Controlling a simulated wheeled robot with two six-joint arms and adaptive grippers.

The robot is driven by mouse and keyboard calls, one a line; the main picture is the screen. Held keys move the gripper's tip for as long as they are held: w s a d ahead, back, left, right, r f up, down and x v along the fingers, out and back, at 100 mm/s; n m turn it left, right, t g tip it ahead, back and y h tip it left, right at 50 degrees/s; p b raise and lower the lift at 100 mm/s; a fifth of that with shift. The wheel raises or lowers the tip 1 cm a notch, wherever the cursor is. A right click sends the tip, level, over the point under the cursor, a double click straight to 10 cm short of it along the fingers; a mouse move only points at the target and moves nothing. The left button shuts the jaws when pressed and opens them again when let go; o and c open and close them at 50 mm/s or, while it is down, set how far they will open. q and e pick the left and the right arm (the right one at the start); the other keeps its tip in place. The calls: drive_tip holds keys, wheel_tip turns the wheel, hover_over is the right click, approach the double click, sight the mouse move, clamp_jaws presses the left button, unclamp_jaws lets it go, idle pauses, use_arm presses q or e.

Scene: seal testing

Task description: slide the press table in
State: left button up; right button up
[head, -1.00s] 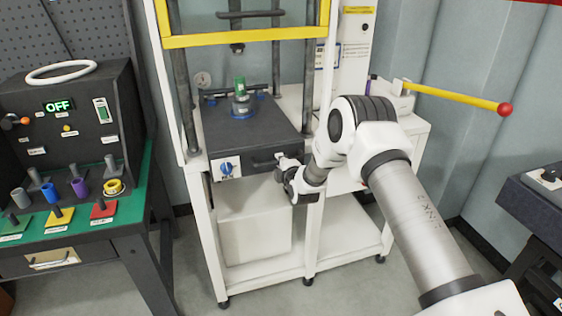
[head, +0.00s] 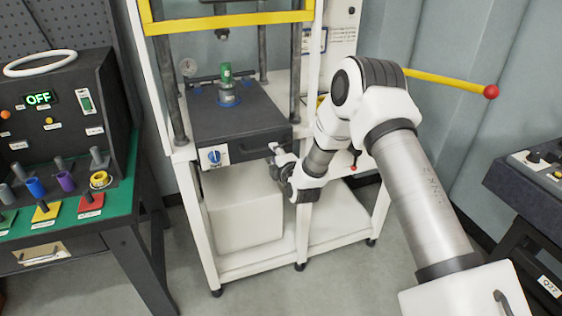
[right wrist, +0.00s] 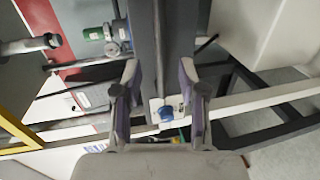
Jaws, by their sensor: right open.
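The press table (head: 235,127) is a dark slab at the front of the press, with a dark handle (head: 255,145) on its front face. A green-topped cylinder (head: 227,82) stands on it. My right gripper (head: 276,150) is at the right end of this front face, close to the handle. In the right wrist view my right gripper (right wrist: 160,95) is open, with a finger on either side of a dark bar-like part of the press table (right wrist: 160,45). I cannot tell whether the fingers touch it. My left gripper is out of view.
The white press stand (head: 260,262) holds a pale box (head: 243,212) below the table. A lever with a red ball (head: 491,92) sticks out right of the press. A test bench with a green top (head: 118,215) stands left. A dark console (head: 540,200) stands right.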

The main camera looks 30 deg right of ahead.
drive_tip(key=v, duration=0.5)
idle(1.6)
